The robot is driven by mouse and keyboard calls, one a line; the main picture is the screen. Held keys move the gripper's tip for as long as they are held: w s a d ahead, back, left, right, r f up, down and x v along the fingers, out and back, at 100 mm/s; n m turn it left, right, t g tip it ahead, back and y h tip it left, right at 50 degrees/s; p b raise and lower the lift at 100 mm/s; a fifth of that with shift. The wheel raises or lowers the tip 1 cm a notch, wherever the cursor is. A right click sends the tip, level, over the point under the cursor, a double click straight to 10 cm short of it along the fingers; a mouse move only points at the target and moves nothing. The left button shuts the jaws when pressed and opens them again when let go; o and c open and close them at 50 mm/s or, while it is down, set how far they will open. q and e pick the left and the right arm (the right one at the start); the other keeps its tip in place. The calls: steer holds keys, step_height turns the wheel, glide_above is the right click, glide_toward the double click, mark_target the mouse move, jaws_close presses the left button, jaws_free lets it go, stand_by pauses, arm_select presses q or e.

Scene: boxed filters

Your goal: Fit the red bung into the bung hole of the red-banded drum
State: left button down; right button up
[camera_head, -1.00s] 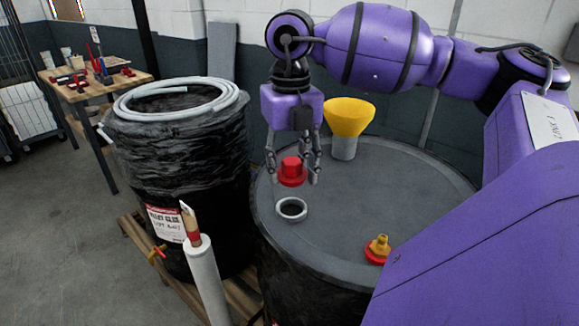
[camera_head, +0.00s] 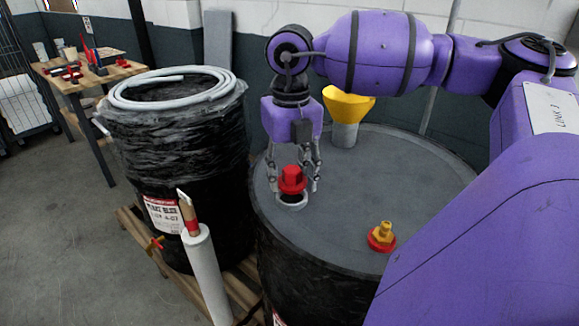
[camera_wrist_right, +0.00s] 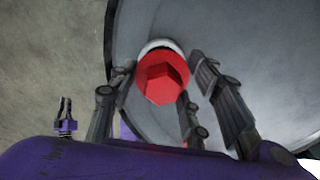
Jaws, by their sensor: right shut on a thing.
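The red bung (camera_head: 292,180) has a hexagonal head and sits between the fingers of my right gripper (camera_head: 294,184). The gripper is shut on it from above. The bung is at the bung hole (camera_head: 291,201), whose pale ring shows just below it. In the wrist view the bung (camera_wrist_right: 161,78) covers most of the ring (camera_wrist_right: 160,45). I cannot tell whether it has entered the hole. The hole is in the grey lid of the drum (camera_head: 345,228) on the right. No red band shows clearly on this drum. My left gripper is not in view.
A yellow funnel (camera_head: 348,104) stands at the back of the lid, and a brass fitting on a red base (camera_head: 381,236) sits at its front right. A wrapped black drum (camera_head: 175,140) with a coiled hose (camera_head: 175,88) stands left. A white roll (camera_head: 206,275) stands in front.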

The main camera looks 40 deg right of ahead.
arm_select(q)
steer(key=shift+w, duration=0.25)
arm_select(e)
steer(key=shift+f, duration=0.2)
arm_select(q)
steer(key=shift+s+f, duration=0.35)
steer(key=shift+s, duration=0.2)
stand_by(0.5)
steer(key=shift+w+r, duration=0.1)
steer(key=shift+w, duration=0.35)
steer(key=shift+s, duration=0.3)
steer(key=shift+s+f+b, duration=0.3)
steer(key=shift+b, duration=0.05)
arm_select(e)
steer(key=shift+f, duration=0.4)
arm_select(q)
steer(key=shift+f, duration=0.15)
arm_select(e)
steer(key=shift+f, duration=0.45)
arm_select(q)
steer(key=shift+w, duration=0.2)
arm_select(e)
steer(key=shift+f, duration=0.3)
